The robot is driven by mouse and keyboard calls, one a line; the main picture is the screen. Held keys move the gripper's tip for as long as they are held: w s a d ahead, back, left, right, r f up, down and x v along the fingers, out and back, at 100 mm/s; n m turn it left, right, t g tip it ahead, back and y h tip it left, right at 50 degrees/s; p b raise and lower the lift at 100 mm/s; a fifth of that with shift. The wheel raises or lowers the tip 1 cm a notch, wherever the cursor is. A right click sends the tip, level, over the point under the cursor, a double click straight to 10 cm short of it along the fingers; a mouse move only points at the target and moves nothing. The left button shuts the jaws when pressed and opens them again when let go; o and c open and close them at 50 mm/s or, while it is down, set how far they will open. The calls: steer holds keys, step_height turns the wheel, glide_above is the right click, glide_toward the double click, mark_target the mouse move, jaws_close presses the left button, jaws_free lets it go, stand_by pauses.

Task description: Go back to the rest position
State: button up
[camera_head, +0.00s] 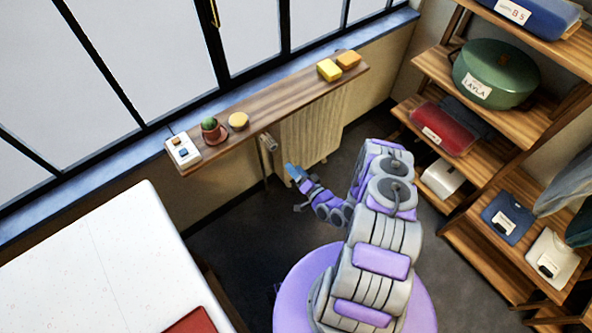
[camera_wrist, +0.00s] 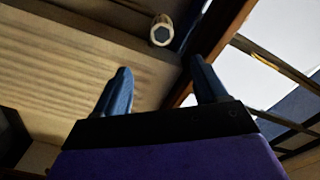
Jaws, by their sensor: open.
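My gripper (camera_head: 292,172) is held out over the floor in front of the radiator, below the wooden shelf under the window. In the wrist view my gripper (camera_wrist: 162,92) shows two blue fingers spread apart with nothing between them. Past the fingertips in that view are the pale radiator panel (camera_wrist: 60,65) and a round valve knob (camera_wrist: 162,30). My purple and grey arm is bent toward the window.
The wooden shelf (camera_head: 285,98) holds a white switch plate (camera_head: 183,150), a potted cactus (camera_head: 211,130), a round yellow item (camera_head: 238,121) and yellow sponges (camera_head: 329,70). A rack (camera_head: 430,68) with cases stands right. A white table (camera_head: 110,265) is at left.

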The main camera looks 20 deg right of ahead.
stand_by(0.4)
steer(key=w+d+r+n+g+h, duration=0.3)
steer(key=w+d+r+n+g, duration=0.35)
steer(key=w+d+r, duration=0.2)
steer(key=s+r+g+h, duration=0.2)
steer(key=s+r, duration=0.1)
steer(key=r, duration=0.6)
steer(key=s+r+g+h, duration=0.2)
steer(key=s+r+g, duration=0.1)
steer(key=r, duration=0.7)
steer(key=s+a+r+g, duration=0.2)
steer(key=s+a+r, duration=0.3)
steer(key=s, duration=0.8)
steer(key=s+a+r+n+g+y, duration=0.1)
steer(key=s+a+r+g, duration=0.2)
steer(key=s+r, duration=0.4)
steer(key=s+a+r+g, duration=0.2)
steer(key=s+a+r, duration=0.4)
steer(key=s, duration=1.3)
steer(key=shift+a+r, duration=0.3)
steer(key=shift+r, duration=0.15)
steer(key=shift+g, duration=0.25)
